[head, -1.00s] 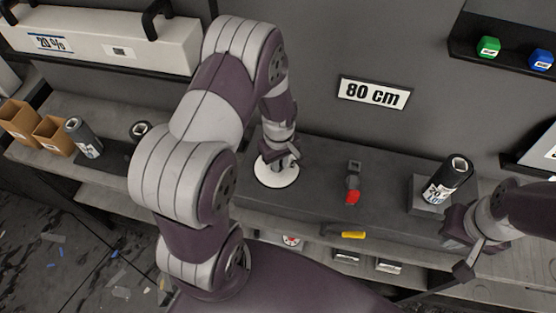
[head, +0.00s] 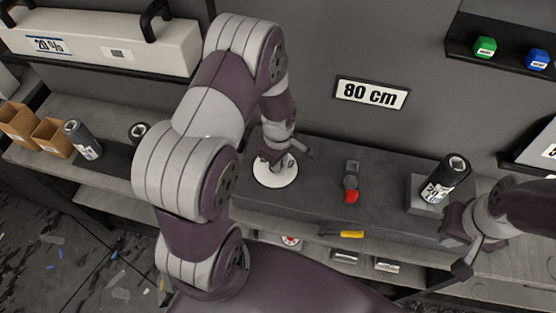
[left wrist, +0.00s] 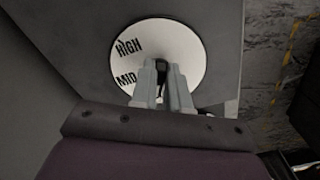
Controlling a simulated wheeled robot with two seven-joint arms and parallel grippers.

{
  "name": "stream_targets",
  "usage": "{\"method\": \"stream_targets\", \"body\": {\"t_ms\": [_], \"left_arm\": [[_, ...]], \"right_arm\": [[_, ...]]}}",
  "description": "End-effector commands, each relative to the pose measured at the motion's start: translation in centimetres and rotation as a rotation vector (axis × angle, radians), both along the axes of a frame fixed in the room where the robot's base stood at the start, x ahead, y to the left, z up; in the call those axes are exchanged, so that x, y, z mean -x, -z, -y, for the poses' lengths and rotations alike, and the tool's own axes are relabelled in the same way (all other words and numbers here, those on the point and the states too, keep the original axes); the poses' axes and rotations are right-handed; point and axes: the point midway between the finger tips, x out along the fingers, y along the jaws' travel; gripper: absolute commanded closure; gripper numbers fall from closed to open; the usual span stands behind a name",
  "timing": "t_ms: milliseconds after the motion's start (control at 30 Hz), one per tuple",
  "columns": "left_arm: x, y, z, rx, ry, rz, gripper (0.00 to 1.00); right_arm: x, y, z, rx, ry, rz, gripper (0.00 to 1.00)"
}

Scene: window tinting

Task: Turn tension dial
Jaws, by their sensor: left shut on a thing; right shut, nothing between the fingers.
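The tension dial shows as a round white disc (head: 275,177) on the dark grey bench top in the head view. My left gripper (left wrist: 161,85) is shut on the dial's small dark knob at the middle of the disc. It also shows in the head view (head: 276,160), reaching down over the disc. My right gripper (head: 462,268) is shut and empty near the bench's front edge at the right.
A red-tipped tool (head: 351,190) stands right of the dial. A black film roll (head: 447,178) is on a grey block further right. A yellow-handled item (head: 347,234) lies at the front shelf. Brown boxes (head: 35,127) and another roll (head: 82,140) stand at the left.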

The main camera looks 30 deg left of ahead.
Motion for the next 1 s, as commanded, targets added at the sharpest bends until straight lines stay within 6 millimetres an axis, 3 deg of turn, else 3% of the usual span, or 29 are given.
{"method": "stream_targets", "body": {"t_ms": [100, 133, 200, 467, 567, 1000], "left_arm": [[-0.2, -0.2, 0.0, 0.0, -0.002, 0.006, 1.0], [-0.2, -0.2, 0.0, 0.0, -0.002, 0.006, 0.75], [-0.2, -0.2, 0.0, -0.001, -0.002, 0.005, 0.6], [-0.1, -0.1, 0.0, 0.0, -0.001, 0.003, 0.6], [-0.2, -1.0, 0.0, -0.001, 0.0, 0.005, 0.6], [-0.1, -11.4, 0.1, -0.001, -0.001, 0.008, 0.6]], "right_arm": [[0.0, -0.1, 0.0, 0.0, 0.0, 0.0, 1.0], [0.0, -0.1, 0.0, 0.0, 0.0, 0.0, 1.0], [0.0, -0.1, 0.0, 0.0, 0.0, 0.0, 1.0], [0.0, 0.0, 0.0, 0.0, 0.0, 0.0, 1.0], [0.0, 0.2, 0.0, 0.0, 0.0, 0.0, 1.0], [0.0, 1.8, 0.0, 0.0, 0.0, 0.0, 1.0]]}}
